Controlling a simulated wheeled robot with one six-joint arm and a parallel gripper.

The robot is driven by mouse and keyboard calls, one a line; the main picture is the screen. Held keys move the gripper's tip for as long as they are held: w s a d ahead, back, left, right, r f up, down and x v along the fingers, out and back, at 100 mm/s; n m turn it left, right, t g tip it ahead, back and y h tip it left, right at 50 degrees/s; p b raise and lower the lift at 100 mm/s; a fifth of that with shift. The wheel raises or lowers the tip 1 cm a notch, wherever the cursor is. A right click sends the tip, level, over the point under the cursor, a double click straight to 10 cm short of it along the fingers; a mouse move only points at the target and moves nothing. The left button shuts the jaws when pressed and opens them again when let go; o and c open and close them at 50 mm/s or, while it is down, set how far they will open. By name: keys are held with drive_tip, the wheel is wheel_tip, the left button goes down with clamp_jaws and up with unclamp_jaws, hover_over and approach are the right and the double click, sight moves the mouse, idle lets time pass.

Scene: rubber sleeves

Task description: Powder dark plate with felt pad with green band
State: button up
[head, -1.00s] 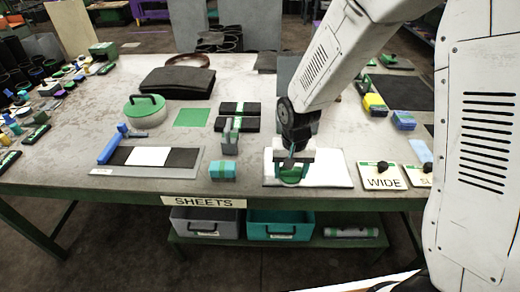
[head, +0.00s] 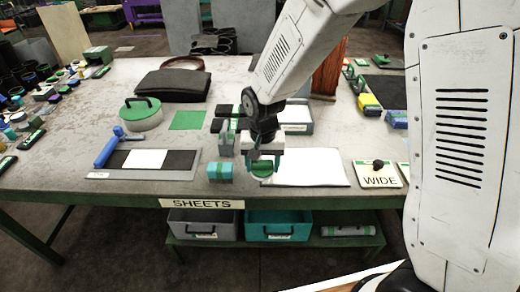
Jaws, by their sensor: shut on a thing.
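My gripper (head: 263,157) is shut on a green-banded pad (head: 262,169), over the left edge of a white sheet (head: 315,173); whether the pad touches the sheet is unclear. The jaws hide part of the pad. A dark plate (head: 180,160) with a white middle patch lies on a grey board at the left, apart from my gripper. I cannot tell whether the white patch is powder or a separate piece.
A teal block with a green band (head: 220,172) stands close left of my gripper. A blue roller (head: 107,152) lies at the board's left edge. A lidded round tin (head: 141,114) and a green square (head: 190,120) stand behind. A WIDE card (head: 378,177) lies to the right.

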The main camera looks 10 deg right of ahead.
sight(262, 162)
drive_tip(key=shift+r, duration=2.75)
